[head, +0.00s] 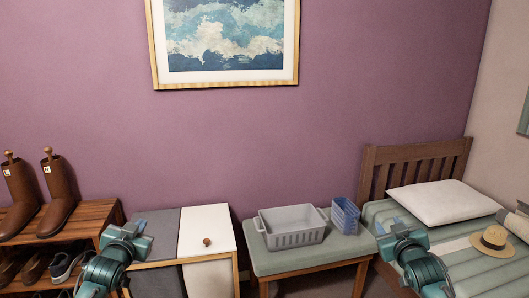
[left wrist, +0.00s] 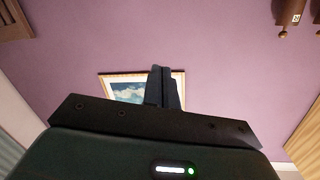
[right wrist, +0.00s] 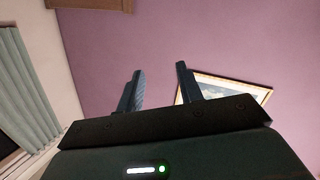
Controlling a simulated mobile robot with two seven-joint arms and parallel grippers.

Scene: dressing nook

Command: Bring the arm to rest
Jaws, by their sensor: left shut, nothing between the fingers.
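My left gripper (left wrist: 164,70) is shut in the left wrist view, its two dark fingers together with nothing between them. My right gripper (right wrist: 160,68) is open and empty in the right wrist view, its fingers apart. In the head view the left arm's teal wrist is at the lower left, in front of the shoe rack and cabinet. The right arm's teal wrist is at the lower right, in front of the bed. The fingers are hard to make out in the head view. Both wrist views face the purple wall and the framed picture (head: 225,84).
A shoe rack (head: 92,213) with brown boots (head: 60,195) stands left. A white-lidded cabinet (head: 206,228) with a knob is beside it. A grey basket (head: 292,238) and blue basket (head: 345,216) sit on a bench (head: 270,262). A straw hat (head: 492,240) lies on the bed.

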